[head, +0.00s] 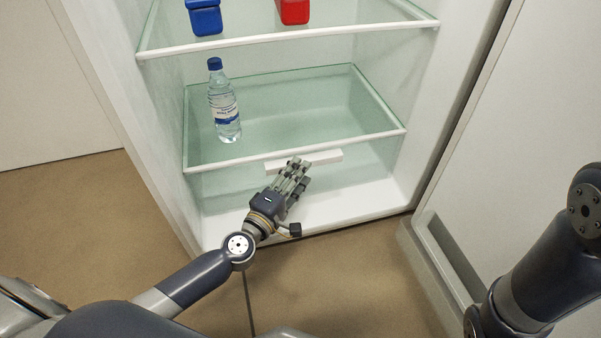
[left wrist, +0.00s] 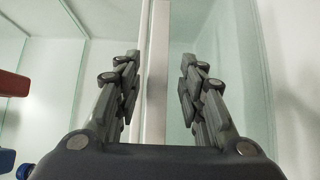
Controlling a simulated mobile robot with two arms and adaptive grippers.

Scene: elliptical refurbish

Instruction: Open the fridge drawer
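The fridge drawer (head: 385,134) is a clear greenish glass bin with a white front rim, low in the open fridge. A white bar handle (head: 328,157) sits on its front. My left gripper (head: 298,166) is at the handle, its fingers partly covering the bar's middle. In the left wrist view the fingers (left wrist: 158,75) are spread, with a white strip of the drawer front or handle (left wrist: 155,100) between them and gaps on both sides. The drawer looks pushed in. My right gripper is out of view.
A water bottle (head: 224,108) with a blue cap stands at the drawer's left. A shelf (head: 350,28) above holds a blue item (head: 205,20) and a red item (head: 294,10). A white door or panel (head: 500,130) is at right. Brown floor lies in front.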

